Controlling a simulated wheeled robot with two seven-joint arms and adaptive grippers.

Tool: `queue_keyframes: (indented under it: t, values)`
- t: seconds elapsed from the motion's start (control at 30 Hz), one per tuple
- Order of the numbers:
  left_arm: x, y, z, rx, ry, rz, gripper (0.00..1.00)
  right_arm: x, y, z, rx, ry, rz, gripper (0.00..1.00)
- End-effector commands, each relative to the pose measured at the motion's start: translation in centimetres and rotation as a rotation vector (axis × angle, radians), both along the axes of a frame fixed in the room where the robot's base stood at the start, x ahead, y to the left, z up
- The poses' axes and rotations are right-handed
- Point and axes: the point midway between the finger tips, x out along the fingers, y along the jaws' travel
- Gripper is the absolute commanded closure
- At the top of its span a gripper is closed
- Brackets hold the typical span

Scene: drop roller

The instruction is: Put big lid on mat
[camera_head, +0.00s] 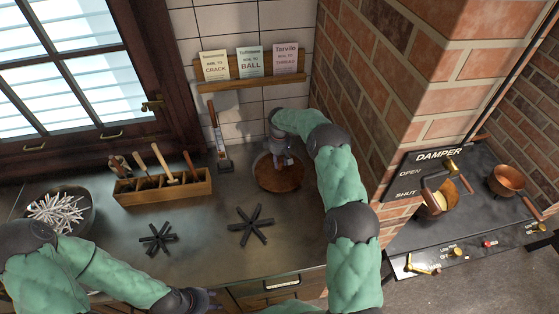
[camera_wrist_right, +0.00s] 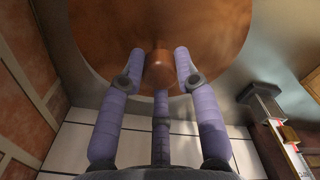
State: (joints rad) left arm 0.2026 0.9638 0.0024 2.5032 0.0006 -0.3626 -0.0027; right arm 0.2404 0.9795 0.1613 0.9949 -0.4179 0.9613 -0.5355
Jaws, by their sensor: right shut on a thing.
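The big lid (camera_head: 278,178) is a round copper-brown disc at the back right of the counter, near the tiled wall. My right gripper (camera_head: 283,160) reaches it from above. In the right wrist view the gripper (camera_wrist_right: 160,68) has its fingers around the lid's knob (camera_wrist_right: 158,70), shut on it. Whether the lid touches the counter I cannot tell. Two black star-shaped mats lie flat and bare: one (camera_head: 157,238) at left, a larger one (camera_head: 250,225) in front of the lid. My left gripper (camera_head: 205,299) is at the counter's front edge, its fingers partly cut off.
A wooden tool box (camera_head: 165,188) and a bowl of white sticks (camera_head: 60,210) stand at left. A brush-like tool (camera_head: 220,140) stands by the wall. A brick pillar (camera_head: 430,90) and stove (camera_head: 460,210) with copper pans are at right. Counter between the mats is clear.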

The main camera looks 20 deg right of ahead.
Motion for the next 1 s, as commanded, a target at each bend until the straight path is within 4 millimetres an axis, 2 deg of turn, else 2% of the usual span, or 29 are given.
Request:
queue_keyframes:
  t: [0.17, 0.2, 0.27, 0.73, 0.87, 1.0]
  values:
    - [0.0, 0.0, -0.4, 0.000, 0.000, 0.000, 0.60, 0.0, 0.0, -0.3, 0.000, -0.001, 0.000, 1.00]
    - [0.0, 0.0, -0.4, 0.000, 0.000, 0.000, 0.60, 0.0, 0.0, -0.4, -0.001, 0.001, 0.000, 0.62]
    - [0.0, 0.0, -0.3, 0.000, 0.000, 0.000, 0.60, 0.0, 0.0, -0.3, -0.001, 0.001, 0.000, 0.45]
    - [0.0, 0.0, 0.2, 0.000, 0.000, 0.000, 0.60, 0.0, 0.0, 0.3, 0.000, 0.000, 0.000, 0.44]
    - [0.0, 0.0, 0.0, 0.000, 0.000, 0.000, 0.60, 0.1, -0.1, 2.3, -0.002, -0.003, 0.000, 0.44]
    - [0.0, 0.0, -0.1, 0.000, 0.000, 0.000, 0.60, 0.1, 0.0, 5.1, -0.001, -0.003, 0.001, 0.44]
